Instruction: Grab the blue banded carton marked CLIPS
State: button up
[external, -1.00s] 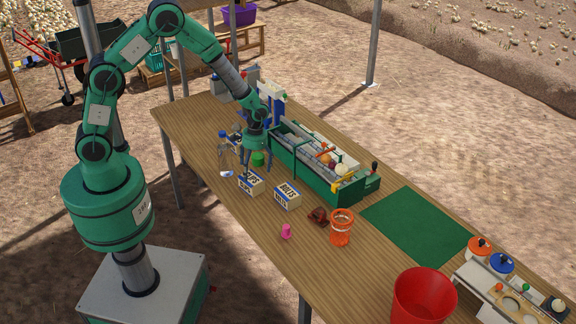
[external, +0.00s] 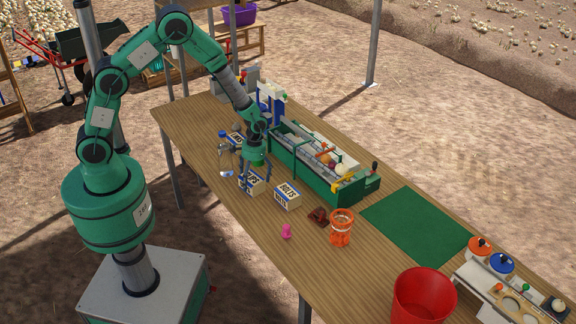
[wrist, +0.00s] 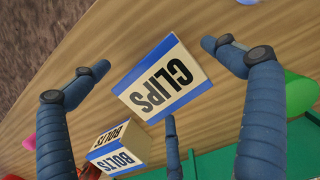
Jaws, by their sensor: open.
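The blue banded carton marked CLIPS (external: 251,186) stands on the wooden table, partly hidden by my fingers in the external view. In the wrist view the CLIPS carton (wrist: 160,78) shows its white lettered face and blue bands, between my spread fingertips. My gripper (external: 254,175) is low over this carton, with its blue fingers open around it. In the wrist view my gripper (wrist: 158,75) shows clear space between its fingers and the carton's sides; I cannot tell whether any finger touches it.
A similar carton marked BOLTS (external: 287,196) stands close to the right. A green sorting trough (external: 320,176) runs behind. A pink object (external: 286,231), a brown object (external: 318,216) and an orange container (external: 341,228) are nearer the front. A green mat (external: 418,226) lies bare.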

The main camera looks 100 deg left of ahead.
aim_at(249, 178)
jog(key=shift+c, duration=0.3)
jog(key=c, duration=1.6)
jog(key=shift+r, duration=0.15)
jog(key=shift+r, duration=0.55)
jog(key=shift+s+d+r+p, duration=0.1)
jog(key=shift+s+r+p, duration=0.15)
jog(key=shift+r, duration=0.35)
jog(key=shift+s+d+r+p, duration=0.1)
jog(key=shift+s+r, duration=0.1)
jog(key=shift+r, duration=0.4)
jog(key=s+d, duration=0.3)
jog(key=s, duration=0.3)
jog(key=s+d+r+p, duration=0.1)
jog(key=s+d, duration=0.2)
jog(key=s, duration=0.4)
jog(key=shift+s+d+r, duration=0.15)
jog(key=shift+s+d, duration=0.05)
jog(key=shift+d, duration=0.15)
